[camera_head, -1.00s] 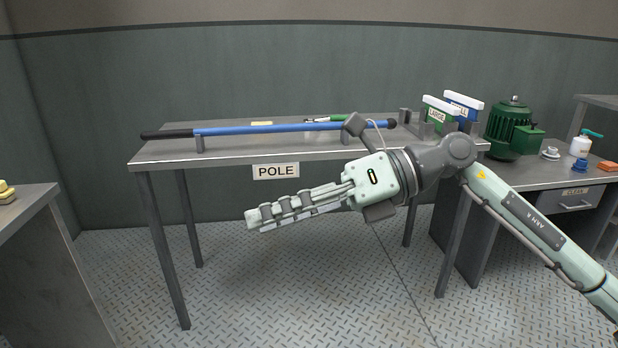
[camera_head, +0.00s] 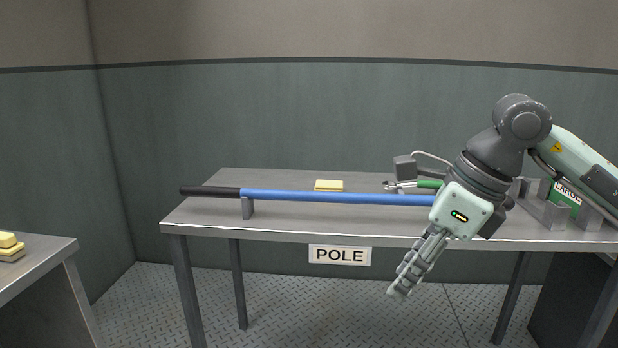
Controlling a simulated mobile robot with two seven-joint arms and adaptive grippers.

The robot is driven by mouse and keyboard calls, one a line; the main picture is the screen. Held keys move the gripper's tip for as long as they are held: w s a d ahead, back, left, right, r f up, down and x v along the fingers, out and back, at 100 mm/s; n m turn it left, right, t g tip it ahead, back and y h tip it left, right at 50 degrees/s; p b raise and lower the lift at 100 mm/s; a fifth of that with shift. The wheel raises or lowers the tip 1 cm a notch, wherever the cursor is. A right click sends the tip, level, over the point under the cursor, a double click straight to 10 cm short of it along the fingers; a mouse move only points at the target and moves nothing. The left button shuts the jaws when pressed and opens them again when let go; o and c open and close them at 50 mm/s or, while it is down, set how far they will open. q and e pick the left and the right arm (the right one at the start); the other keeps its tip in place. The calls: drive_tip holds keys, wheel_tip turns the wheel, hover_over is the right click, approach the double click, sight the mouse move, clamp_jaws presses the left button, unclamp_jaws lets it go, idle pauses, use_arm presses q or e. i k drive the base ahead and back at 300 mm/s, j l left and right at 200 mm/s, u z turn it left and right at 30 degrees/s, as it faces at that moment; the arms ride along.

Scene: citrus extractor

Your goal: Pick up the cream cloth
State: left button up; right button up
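A small flat pale yellow piece (camera_head: 329,185) lies on the grey table behind the blue pole. It may be the cream cloth, but it is too small to tell cloth from sponge. More pale yellow pieces (camera_head: 10,244) sit stacked on another table at the left edge. My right gripper (camera_head: 400,289) hangs in front of the pole table's right half, fingers pointing down and slightly left. It is well apart from both yellow items. Its fingers overlap from this side, so I cannot tell whether they are open; nothing shows in them. My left gripper is out of view.
A blue pole (camera_head: 335,197) with a black end rests on holders along the table (camera_head: 275,234) labelled POLE. A green-handled tool (camera_head: 428,184) lies behind, partly hidden by my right gripper. A green box (camera_head: 565,197) labelled LARGE stands at right. Floor between tables is clear.

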sight(321, 184)
drive_tip(key=i+l+u, duration=0.25)
drive_tip(key=i+l, duration=0.2)
drive_tip(key=i+l+u, duration=0.25)
drive_tip(key=i+l, duration=0.3)
drive_tip(key=i+l+u, duration=0.25)
drive_tip(key=i+l, duration=0.2)
drive_tip(key=l, duration=0.15)
